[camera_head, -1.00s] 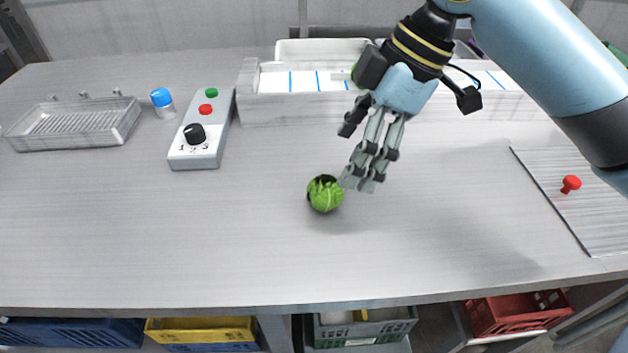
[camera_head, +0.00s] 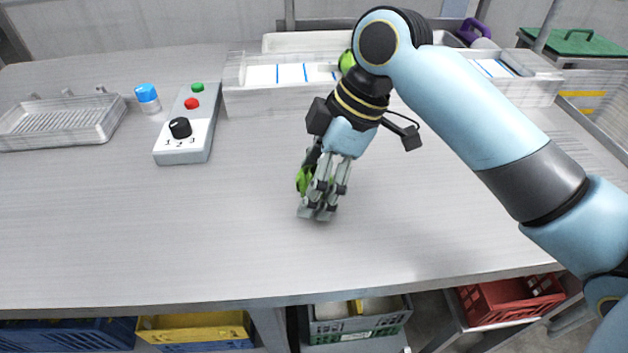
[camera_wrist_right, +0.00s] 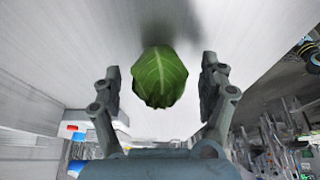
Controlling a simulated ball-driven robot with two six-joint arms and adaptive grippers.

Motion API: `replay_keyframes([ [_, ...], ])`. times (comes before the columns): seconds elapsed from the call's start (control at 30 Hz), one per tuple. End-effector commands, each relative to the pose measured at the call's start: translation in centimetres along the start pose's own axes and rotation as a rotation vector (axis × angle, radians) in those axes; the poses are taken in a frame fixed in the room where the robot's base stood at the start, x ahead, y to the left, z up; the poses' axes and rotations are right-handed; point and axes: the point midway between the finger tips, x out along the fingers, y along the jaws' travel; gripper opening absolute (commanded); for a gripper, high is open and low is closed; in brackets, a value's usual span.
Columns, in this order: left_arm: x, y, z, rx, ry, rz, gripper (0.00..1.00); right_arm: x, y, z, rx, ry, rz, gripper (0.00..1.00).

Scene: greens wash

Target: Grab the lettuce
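The lettuce (camera_head: 303,181) is a small green head on the steel table, partly hidden behind my right gripper in the head view. My right gripper (camera_head: 318,208) points down at the table around it. In the right wrist view the lettuce (camera_wrist_right: 159,77) sits between the two fingers of my right gripper (camera_wrist_right: 160,88), with a visible gap on each side. The fingers are open. My left gripper does not show in either view.
A control box (camera_head: 186,140) with a knob and buttons, a blue-capped jar (camera_head: 147,98) and a clear tray (camera_head: 60,122) are at the left. A long trough (camera_head: 262,102) runs along the back. The table's front middle is clear. Crates (camera_head: 195,328) sit below the front edge.

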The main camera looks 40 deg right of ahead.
Motion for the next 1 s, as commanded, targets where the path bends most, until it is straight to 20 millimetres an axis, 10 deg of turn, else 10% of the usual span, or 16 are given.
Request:
replay_keyframes([
  [0.4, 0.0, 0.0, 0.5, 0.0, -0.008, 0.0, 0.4, 0.0, 0.0, 0.0, 0.0, 0.0, 0.0, 0.21],
  [1.0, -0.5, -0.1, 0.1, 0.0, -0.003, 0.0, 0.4, -3.7, 0.2, -1.6, -0.004, 0.002, 0.005, 0.21],
])
